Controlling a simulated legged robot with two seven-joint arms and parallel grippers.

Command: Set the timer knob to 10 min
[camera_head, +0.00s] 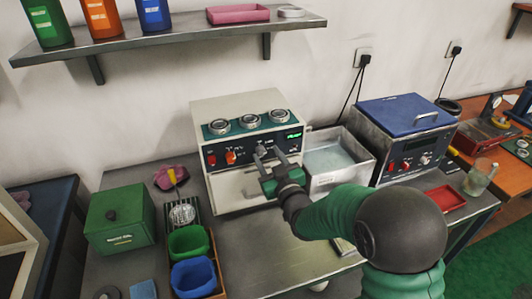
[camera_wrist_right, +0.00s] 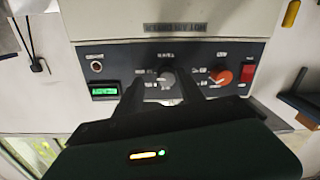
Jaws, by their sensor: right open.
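A cream machine (camera_head: 250,105) with a dark front panel stands at the middle of the bench. My right gripper (camera_head: 270,153) is at its panel, open, with the jaws towards a small grey knob. In the right wrist view this grey knob (camera_wrist_right: 167,79) shows between the two dark fingers, which lie on either side of it; I cannot tell whether they touch it. An orange knob (camera_wrist_right: 220,77), a red switch (camera_wrist_right: 247,75) and a lit green display (camera_wrist_right: 105,91) are on the same panel. The scale marks are too blurred to read. My left gripper is not in view.
Several bearing rings (camera_head: 249,121) sit on the machine's top. A metal basin (camera_head: 337,160) and a blue-lidded machine (camera_head: 405,115) stand to the right. A green box (camera_head: 120,217), green bin (camera_head: 188,241) and blue bin (camera_head: 193,278) are at the left. A shelf (camera_head: 180,40) hangs above.

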